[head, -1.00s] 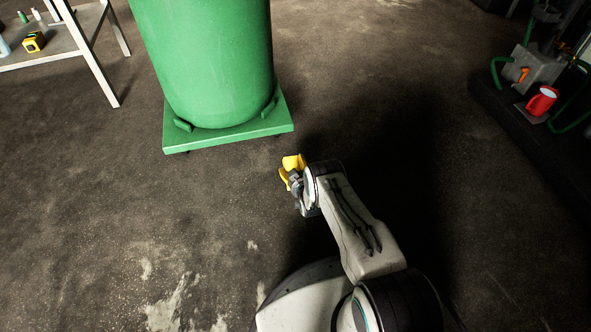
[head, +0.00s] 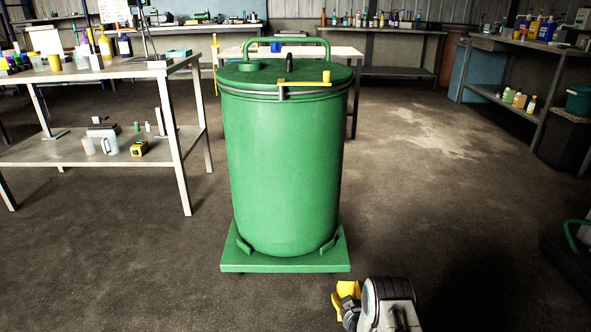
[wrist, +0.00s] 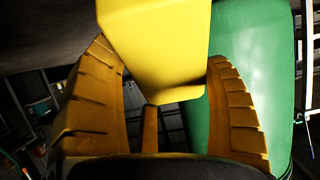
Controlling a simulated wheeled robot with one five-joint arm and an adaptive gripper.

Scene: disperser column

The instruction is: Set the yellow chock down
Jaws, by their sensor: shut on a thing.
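The yellow chock (wrist: 155,45) is held between the two ribbed yellow fingers of my gripper (wrist: 165,100) in the wrist view. My gripper is shut on it. In the head view the chock (head: 346,291) shows at the bottom edge, in front of the green drum's base and a little to its right. My gripper (head: 348,305) is partly hidden there by my own arm and cut by the frame edge. The chock appears apart from the drum's base; its height over the floor is hard to tell.
A green lidded drum (head: 283,170) stands on a green square base (head: 285,265) just ahead. A metal bench (head: 130,72) with bottles stands at the left. Shelving (head: 520,85) is at the back right. Bare concrete floor (head: 110,260) lies open left of the base.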

